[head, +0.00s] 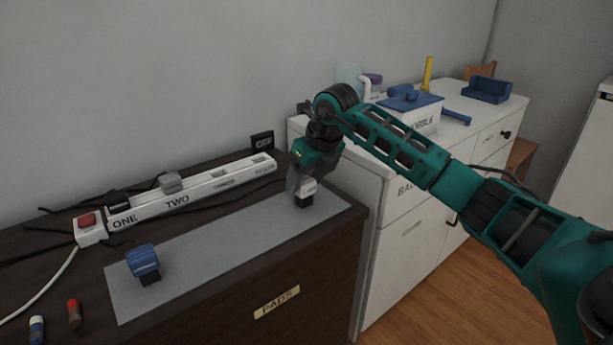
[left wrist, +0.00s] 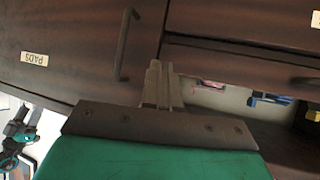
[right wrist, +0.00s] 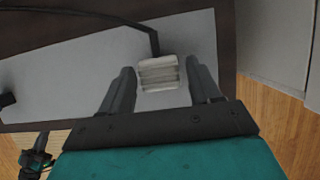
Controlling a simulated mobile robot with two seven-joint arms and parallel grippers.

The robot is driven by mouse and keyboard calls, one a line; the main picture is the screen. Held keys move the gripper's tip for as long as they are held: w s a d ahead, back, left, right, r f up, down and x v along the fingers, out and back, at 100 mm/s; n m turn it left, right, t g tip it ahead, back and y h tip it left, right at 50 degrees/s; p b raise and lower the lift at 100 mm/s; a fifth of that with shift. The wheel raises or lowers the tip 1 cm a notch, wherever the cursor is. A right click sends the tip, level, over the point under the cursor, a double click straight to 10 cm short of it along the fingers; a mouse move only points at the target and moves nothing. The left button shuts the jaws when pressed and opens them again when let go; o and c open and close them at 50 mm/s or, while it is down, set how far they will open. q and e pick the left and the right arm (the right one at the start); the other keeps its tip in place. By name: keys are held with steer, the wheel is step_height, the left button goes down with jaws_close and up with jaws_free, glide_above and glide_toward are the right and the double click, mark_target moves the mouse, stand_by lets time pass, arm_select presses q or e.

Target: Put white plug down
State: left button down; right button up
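The white plug (head: 308,187) is at the right end of the grey mat (head: 215,245) on the dark cabinet. Its dark lower part appears to meet the mat. My right gripper (head: 305,178) points down over it. In the right wrist view the plug (right wrist: 159,74) lies between the spread fingertips, with narrow gaps beside it, and a dark cable runs from it. My right gripper (right wrist: 160,75) looks open around the plug. My left gripper (left wrist: 160,75) is shut and empty in front of dark drawer fronts; it is outside the head view.
A white power strip (head: 195,192) with a red switch and a grey plug (head: 170,183) lies along the wall. A blue plug (head: 143,261) stands on the mat's left part. A black plug (head: 262,141) is near the wall. A white cabinet (head: 390,225) stands close on the right.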

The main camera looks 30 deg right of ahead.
steer(key=shift+o, duration=0.7)
steer(key=shift+r, duration=0.15)
steer(key=shift+r, duration=0.3)
steer(key=p+v, duration=0.2)
steer(key=v, duration=0.9)
steer(key=shift+r+p, duration=0.25)
steer(key=shift+p, duration=0.05)
steer(key=shift+s, duration=0.1)
